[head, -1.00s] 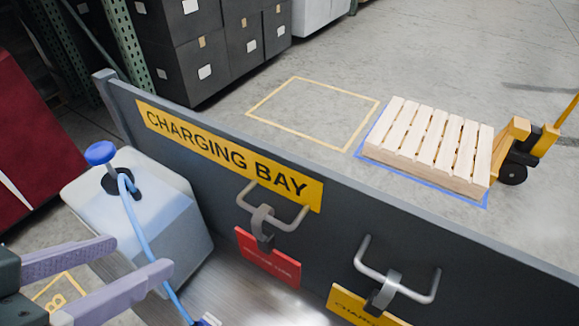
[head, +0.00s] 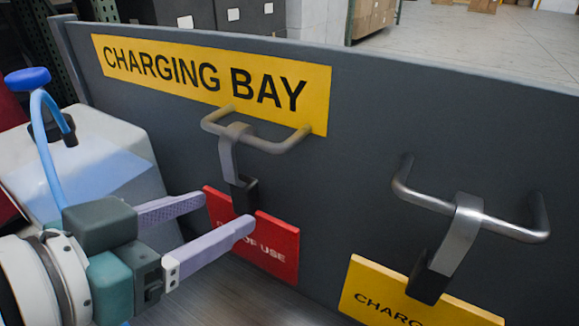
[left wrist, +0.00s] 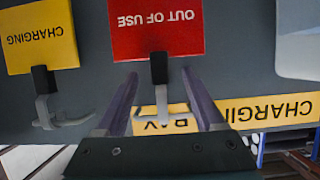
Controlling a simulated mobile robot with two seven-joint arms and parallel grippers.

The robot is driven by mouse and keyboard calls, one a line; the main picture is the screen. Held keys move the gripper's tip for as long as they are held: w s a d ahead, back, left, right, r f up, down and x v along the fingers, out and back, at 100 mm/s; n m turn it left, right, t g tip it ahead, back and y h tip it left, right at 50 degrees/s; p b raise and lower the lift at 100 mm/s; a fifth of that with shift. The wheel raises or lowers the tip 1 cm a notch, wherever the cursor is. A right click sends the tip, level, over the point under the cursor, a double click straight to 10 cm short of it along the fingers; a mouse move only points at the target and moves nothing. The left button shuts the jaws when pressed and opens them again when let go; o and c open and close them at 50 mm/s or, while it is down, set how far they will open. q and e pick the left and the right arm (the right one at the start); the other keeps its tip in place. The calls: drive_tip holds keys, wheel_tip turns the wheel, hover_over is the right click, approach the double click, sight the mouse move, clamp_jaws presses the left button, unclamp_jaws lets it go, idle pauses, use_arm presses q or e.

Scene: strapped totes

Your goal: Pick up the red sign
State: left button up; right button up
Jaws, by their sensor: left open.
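The red sign (head: 278,252), lettered OUT OF USE, hangs low on the dark panel from a grey hook (head: 228,155) with a black clip (head: 244,194). The hook hangs over a metal handle (head: 262,143). My left gripper (head: 228,211) is open and empty, its two lilac fingers pointing at the sign's upper left part; one finger covers some lettering. In the left wrist view the red sign (left wrist: 158,28) appears upside down beyond the fingertips, with the black clip (left wrist: 159,67) between them. I cannot tell whether the fingers touch anything. My right gripper is not in view.
A yellow sign (head: 385,297) hangs from a second handle (head: 470,208) to the right. A yellow CHARGING BAY plate (head: 215,80) is above. A whitish container (head: 85,165) with a blue cap and hose stands left, close to my left arm.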

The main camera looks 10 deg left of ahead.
sight(238, 198)
use_arm(q)
drive_tip(key=x, duration=0.4)
drive_tip(key=b+x, duration=0.1)
drive_tip(key=shift+w+d+r, duration=0.2)
drive_tip(key=shift+w+d, duration=0.05)
drive_tip(key=shift+w, duration=0.2)
